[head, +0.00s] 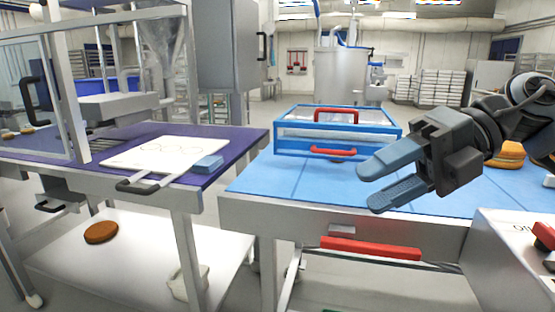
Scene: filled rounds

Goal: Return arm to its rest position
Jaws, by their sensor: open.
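My gripper (376,185) is in the right half of the head view, in front of and above the blue-topped table (265,182). Its two blue fingers point left and stand apart, with nothing between them. My dark arm comes in from the right edge. A round golden-brown stack (508,155) shows behind the arm, partly hidden by it.
A blue-framed clear case (337,133) with red handles stands at the table's back. To the left, a purple-topped table (235,150) bears a white board (140,158) and a blue block (207,164). A brown round (101,232) lies on the lower white shelf.

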